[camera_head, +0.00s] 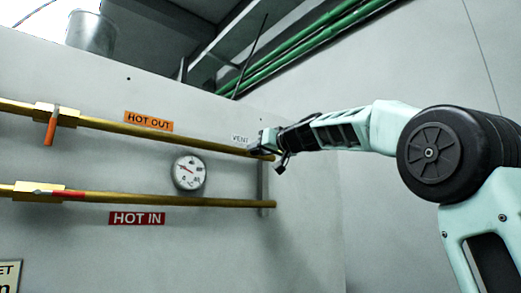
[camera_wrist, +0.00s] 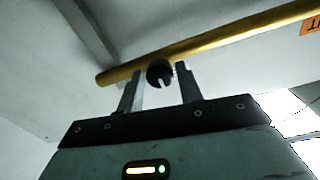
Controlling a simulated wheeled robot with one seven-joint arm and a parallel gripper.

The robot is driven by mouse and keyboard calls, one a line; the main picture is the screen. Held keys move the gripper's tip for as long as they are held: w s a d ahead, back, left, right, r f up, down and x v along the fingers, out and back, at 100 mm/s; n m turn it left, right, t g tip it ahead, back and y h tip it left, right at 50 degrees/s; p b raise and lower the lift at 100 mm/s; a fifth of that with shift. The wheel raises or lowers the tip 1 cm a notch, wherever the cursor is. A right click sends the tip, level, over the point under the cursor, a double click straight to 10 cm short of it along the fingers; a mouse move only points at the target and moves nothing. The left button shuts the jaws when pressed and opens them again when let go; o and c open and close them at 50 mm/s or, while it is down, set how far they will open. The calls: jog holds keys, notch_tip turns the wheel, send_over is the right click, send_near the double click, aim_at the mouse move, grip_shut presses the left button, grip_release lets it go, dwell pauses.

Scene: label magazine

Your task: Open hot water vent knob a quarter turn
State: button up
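The vent knob (camera_wrist: 160,73) is a small dark round knob on the underside of the brass hot-out pipe, seen in the wrist view. My gripper (camera_wrist: 159,82) has its two fingers apart, one on each side of the knob, with visible gaps in this view. In the head view my gripper (camera_head: 268,150) is at the right end of the upper brass pipe (camera_head: 200,140), below and right of the VENT label (camera_head: 240,140). The knob is hidden or too small to tell there.
The lower brass pipe (camera_head: 170,199) runs along the wall below, above the HOT IN label (camera_head: 137,218). A round gauge (camera_head: 189,172) sits between the pipes. Valves with an orange handle (camera_head: 51,130) and a red handle (camera_head: 68,193) are at left. A grey upright bracket (camera_head: 263,185) stands near the pipe ends.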

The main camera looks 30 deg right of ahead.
jog(key=c, duration=0.5)
jog(key=shift+m, duration=0.3)
jog(key=shift+r+m+g+y+p, duration=0.15)
jog(key=shift+m+p, duration=0.35)
jog(key=shift+m, duration=3.15)
jog(key=shift+f+m+g+y+p, duration=0.15)
jog(key=shift+m+p, duration=0.3)
jog(key=shift+m, duration=3.2)
jog(key=o, duration=1)
